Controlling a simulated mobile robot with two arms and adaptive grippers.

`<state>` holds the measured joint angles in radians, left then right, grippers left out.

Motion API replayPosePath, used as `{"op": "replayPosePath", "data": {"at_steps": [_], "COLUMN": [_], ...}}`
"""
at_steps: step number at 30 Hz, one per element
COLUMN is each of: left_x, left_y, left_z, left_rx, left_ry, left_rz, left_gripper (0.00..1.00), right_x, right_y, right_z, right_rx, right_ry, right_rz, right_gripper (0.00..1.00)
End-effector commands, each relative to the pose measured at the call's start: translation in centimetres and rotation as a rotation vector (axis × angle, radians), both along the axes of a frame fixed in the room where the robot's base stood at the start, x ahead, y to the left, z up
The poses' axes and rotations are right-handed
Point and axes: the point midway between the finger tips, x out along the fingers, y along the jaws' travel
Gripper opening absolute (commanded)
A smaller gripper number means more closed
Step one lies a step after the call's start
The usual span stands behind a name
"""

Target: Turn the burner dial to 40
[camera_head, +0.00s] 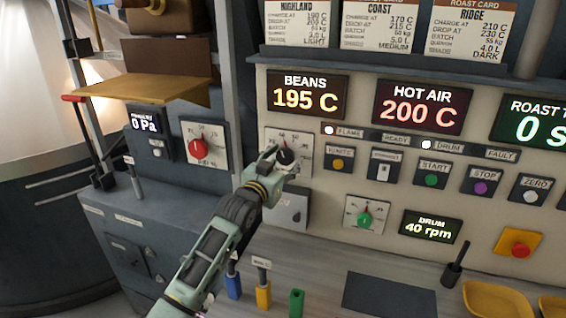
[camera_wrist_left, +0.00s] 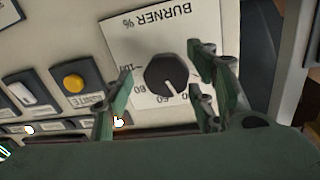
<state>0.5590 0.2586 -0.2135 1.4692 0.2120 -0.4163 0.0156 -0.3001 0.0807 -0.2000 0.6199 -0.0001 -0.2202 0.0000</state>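The burner dial (camera_wrist_left: 167,75) is a black round knob on a white plate marked "BURNER %" (camera_wrist_left: 150,30). In the left wrist view a light pointer line on the knob aims toward the numbers at the plate's lower edge; I cannot read the exact value. In the head view the dial (camera_head: 285,157) is partly hidden by my left gripper (camera_head: 277,163), which reaches it from the lower left. In the left wrist view the left gripper (camera_wrist_left: 160,95) is open, its green fingers on either side of the knob with gaps showing. My right gripper is not in view.
A red dial (camera_head: 198,148) is on the panel to the left, and a green dial (camera_head: 365,219) is below right. The ignite button (camera_head: 338,164) is close right of the burner plate. Small blue, yellow and green holders stand on the counter (camera_head: 330,270) below.

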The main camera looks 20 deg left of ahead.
Motion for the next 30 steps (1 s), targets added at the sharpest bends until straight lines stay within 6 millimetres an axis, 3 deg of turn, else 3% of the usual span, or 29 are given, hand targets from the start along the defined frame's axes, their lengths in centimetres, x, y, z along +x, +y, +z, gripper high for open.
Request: {"op": "replayPosePath", "data": {"at_steps": [11,24,30], "left_x": [-0.9,-8.4,-10.9], "left_y": [0.2,1.1,1.4], "left_z": [0.1,0.1,0.2], "left_rx": [0.001,0.002,0.000], "left_ry": [-0.003,0.000,-0.001], "left_rz": [0.001,0.000,0.000], "left_gripper": [0.52,0.52,0.52], "right_x": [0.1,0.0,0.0], "right_y": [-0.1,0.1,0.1], "right_z": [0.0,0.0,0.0], "right_rx": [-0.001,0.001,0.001], "right_ry": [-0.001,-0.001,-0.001], "right_rz": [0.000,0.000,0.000], "right_gripper": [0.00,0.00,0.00]}}
